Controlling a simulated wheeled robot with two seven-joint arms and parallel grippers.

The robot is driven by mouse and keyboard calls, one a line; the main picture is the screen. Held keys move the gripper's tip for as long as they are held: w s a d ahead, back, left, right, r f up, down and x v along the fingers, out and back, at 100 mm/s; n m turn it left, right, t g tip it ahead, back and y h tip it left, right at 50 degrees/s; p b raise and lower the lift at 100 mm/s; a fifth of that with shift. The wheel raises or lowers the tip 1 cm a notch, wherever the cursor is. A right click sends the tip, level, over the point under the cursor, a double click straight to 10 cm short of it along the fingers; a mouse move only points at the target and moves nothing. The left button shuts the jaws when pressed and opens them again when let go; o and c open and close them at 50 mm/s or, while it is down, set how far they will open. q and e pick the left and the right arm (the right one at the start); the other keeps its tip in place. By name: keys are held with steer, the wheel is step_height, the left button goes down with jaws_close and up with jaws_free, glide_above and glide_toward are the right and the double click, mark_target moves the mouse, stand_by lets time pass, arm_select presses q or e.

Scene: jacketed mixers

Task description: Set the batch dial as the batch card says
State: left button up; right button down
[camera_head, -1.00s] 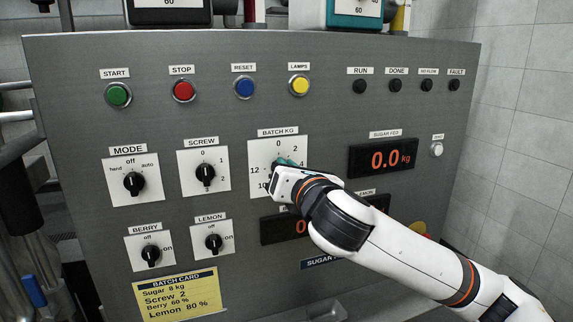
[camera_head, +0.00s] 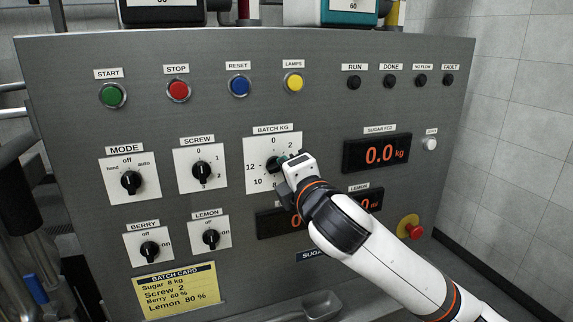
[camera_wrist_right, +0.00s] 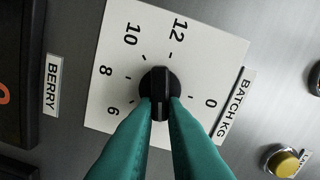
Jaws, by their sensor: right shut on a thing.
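The batch dial (camera_head: 274,164) is a black knob on a white plate marked BATCH KG, in the panel's middle. It also shows in the right wrist view (camera_wrist_right: 160,84). My right gripper (camera_head: 284,163) is at this knob; its teal fingers (camera_wrist_right: 160,106) are shut on the knob's bar from both sides. The bar stands upright in the wrist view, its upper end between 10 and 12; its lower end is between the fingers. I cannot tell which end is the pointer. The 2 and 4 are hidden there. The yellow batch card (camera_head: 177,290) reads Sugar 8 kg, Screw 2, Berry 60 %, Lemon 80 %.
Around the dial are the screw dial (camera_head: 201,171), the mode dial (camera_head: 131,182), the berry (camera_head: 149,249) and lemon (camera_head: 211,237) knobs. The sugar display (camera_head: 376,153) reads 0.0 kg. A red mushroom button (camera_head: 412,230) is right of my arm. Coloured buttons line the top.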

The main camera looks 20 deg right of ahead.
steer(key=m+p, duration=0.2)
steer(key=m, duration=0.5)
steer(key=a+f+m+p, duration=0.1)
steer(key=m, duration=0.6)
steer(key=f+m+p, duration=0.1)
steer(key=m+p, duration=0.1)
steer(key=m, duration=0.5)
steer(key=shift+a+p, duration=0.2)
steer(key=shift+p, duration=0.1)
steer(key=shift+m, duration=0.3)
steer(key=c, duration=1.5)
jaws_free()
